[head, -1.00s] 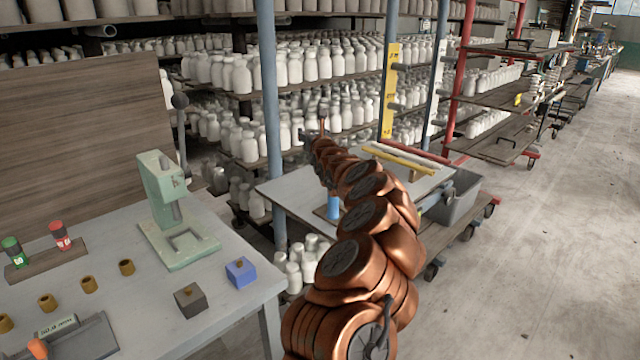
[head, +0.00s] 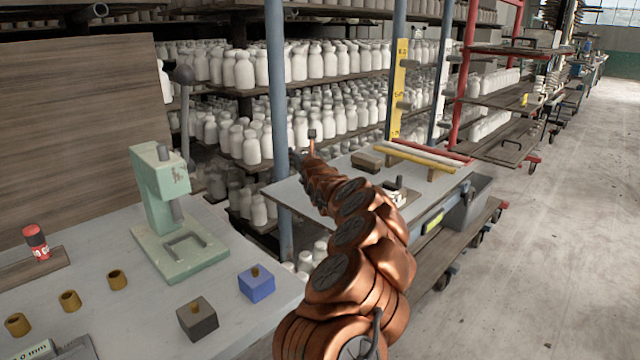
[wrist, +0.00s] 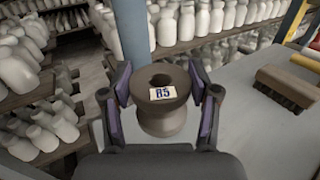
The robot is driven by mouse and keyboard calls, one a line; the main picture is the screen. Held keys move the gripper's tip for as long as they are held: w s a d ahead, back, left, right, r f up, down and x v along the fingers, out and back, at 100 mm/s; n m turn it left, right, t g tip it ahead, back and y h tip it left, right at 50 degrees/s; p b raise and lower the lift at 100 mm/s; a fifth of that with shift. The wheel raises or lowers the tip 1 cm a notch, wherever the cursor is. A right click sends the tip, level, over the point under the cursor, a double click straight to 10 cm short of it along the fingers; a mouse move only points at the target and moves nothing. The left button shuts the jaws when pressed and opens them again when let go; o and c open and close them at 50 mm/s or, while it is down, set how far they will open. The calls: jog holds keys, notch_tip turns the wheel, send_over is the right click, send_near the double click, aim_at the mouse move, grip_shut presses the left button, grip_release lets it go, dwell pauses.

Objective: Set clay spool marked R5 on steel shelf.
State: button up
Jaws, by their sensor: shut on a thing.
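In the head view my gripper (head: 299,162) is at the far end of my copper arm, near the left edge of a grey-topped cart; the spool is not clear there. A rack with blue posts and bottle-filled shelves (head: 335,82) stands behind. I cannot tell which surface is the steel shelf.
The grey cart top (head: 287,190) carries a brush (head: 367,162), which also shows in the wrist view (wrist: 287,85), and coloured bars (head: 415,157). A bench at left holds a green press (head: 165,215), blue block (head: 256,284) and dark block (head: 197,320). Floor at right is open.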

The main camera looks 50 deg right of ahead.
notch_tip(320, 180, down, 8)
jog(key=shift+f, duration=0.1)
dwell(0.4)
jog(key=o, duration=1.4)
jog(key=shift+f, duration=0.1)
jog(key=shift+c, duration=0.2)
